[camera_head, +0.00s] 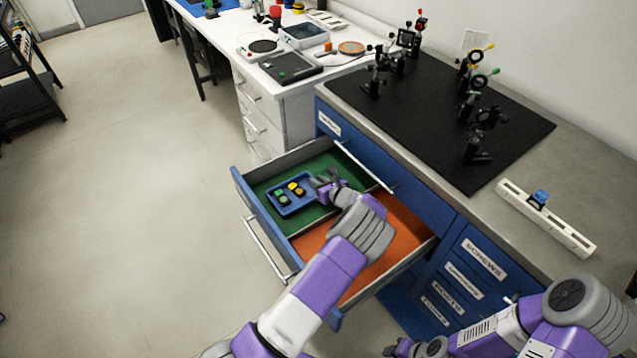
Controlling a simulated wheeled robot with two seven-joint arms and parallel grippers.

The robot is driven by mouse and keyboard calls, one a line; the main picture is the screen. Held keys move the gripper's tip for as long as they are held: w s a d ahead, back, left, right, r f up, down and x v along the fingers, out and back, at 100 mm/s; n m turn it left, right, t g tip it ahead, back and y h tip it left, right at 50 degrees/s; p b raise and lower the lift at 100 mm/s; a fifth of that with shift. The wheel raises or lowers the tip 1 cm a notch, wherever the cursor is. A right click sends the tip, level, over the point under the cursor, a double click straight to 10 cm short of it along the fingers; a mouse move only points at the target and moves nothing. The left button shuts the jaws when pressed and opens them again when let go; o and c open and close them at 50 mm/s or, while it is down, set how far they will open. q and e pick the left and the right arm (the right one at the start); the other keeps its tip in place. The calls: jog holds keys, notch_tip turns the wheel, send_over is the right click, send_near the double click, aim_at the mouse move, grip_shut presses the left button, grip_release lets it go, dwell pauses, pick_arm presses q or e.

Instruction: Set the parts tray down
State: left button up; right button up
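The parts tray (274,206) is a small blue tray holding a few small parts, green and yellow among them. It is over the green-lined compartment (322,163) of the open drawer and looks level. I cannot tell whether it rests on the lining. My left gripper (323,180) is at the tray's right end, its fingertips at or just above the rim. Its fingers overlap the tray edge, so whether they are shut on it is unclear. My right gripper (397,349) is low at the bottom edge, away from the tray, and only partly seen.
The drawer's orange-lined compartment (405,230) lies beside the green one, behind a divider, and looks empty. The bench above carries a black optics board (430,125) with several mounts and a white rail (560,228). A white desk (225,25) stands behind. Floor at left is clear.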

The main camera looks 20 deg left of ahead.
pick_arm(q)
jog(key=shift+o, duration=0.7)
jog(key=p+v, duration=0.2)
jog(key=v, duration=1)
